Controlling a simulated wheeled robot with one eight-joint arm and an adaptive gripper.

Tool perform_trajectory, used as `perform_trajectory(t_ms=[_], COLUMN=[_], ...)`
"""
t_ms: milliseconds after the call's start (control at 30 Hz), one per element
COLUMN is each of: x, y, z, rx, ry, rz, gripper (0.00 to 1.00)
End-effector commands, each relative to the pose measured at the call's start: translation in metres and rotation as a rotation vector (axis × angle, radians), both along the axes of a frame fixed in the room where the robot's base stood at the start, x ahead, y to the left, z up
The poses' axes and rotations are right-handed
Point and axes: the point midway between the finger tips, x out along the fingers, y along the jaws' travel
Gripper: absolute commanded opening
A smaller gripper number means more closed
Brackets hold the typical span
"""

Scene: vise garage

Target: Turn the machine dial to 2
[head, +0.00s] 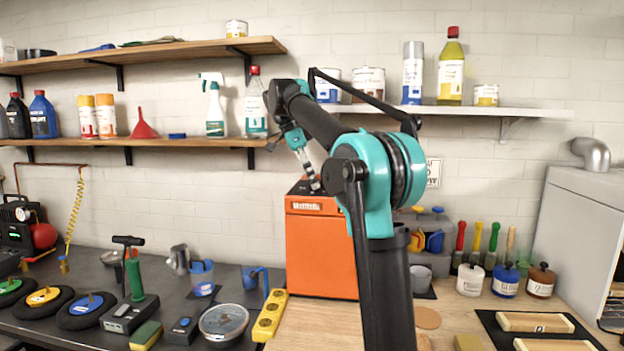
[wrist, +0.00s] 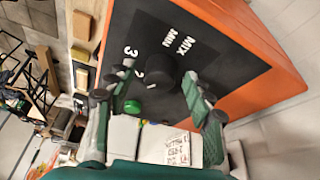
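The machine is an orange box (head: 321,250) with a black top panel, standing on the bench in the middle of the head view. In the wrist view its black panel (wrist: 135,32) carries the white marks "MIX", "MIN", "3" and a partly hidden "2". The dial is a dark round knob (wrist: 160,68) beside these marks. A green button (wrist: 132,106) sits near it. My gripper (wrist: 157,80) is open, one finger on each side of the dial; I cannot tell if they touch it. In the head view my gripper (head: 313,181) is down at the machine's top, its fingertips small.
A white shelf (head: 520,112) with cans and bottles hangs behind my arm. Wooden shelves (head: 150,55) are at the left.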

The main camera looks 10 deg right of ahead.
Motion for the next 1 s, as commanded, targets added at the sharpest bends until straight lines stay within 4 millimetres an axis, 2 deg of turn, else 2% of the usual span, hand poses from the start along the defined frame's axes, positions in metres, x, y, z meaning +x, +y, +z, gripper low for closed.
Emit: perform_trajectory(t_ms=[200,333,800,1000], x=[0.0,0.001,0.003,0.005], y=[0.0,0.004,0.032,0.04], z=[0.001,0.009,0.077,0.096], rx=[0.0,0.0,0.0,0.0], ry=[0.0,0.0,-0.001,0.0], rz=[0.0,0.001,0.001,0.0], gripper=[0.52,0.52,0.52,0.52])
